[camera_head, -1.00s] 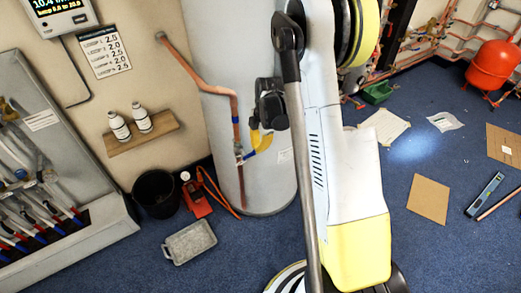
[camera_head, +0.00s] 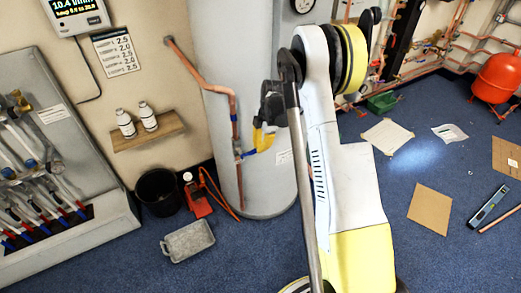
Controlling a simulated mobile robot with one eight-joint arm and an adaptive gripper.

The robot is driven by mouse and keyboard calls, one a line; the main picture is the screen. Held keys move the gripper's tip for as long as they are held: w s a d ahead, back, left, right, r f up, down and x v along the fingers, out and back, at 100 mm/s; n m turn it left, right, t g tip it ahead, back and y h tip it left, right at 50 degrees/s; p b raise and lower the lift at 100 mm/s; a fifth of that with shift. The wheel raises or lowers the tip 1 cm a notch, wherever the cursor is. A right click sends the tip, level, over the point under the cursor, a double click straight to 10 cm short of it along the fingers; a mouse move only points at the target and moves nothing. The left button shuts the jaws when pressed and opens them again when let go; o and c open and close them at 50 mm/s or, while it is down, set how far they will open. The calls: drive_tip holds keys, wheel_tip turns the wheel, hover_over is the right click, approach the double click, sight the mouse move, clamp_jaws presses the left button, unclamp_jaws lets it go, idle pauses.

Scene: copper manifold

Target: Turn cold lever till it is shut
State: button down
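A copper pipe (camera_head: 218,88) runs down the front of the grey cylinder (camera_head: 268,190) to a valve with a small blue piece (camera_head: 247,154), which may be part of the cold lever. My dark gripper (camera_head: 264,138) hangs in front of the cylinder, just right of the pipe. Yellow parts at its lower end, probably its fingers, sit close to the blue piece. I cannot tell whether they touch or grip it. The finger gap is too small to make out, and the lever's angle is not clear.
A bench rack with red and blue levers (camera_head: 45,215) stands at left. A black bucket (camera_head: 158,190), a red tool (camera_head: 197,196) and a grey tray (camera_head: 188,241) lie on the floor before the cylinder. A wall shelf (camera_head: 150,133) holds two bottles. Cardboard (camera_head: 429,208) lies at right.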

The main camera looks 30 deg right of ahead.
drive_tip(key=shift+w+d+f, duration=0.1)
drive_tip(key=shift+d+f, duration=0.2)
drive_tip(key=shift+f, duration=0.35)
idle(0.3)
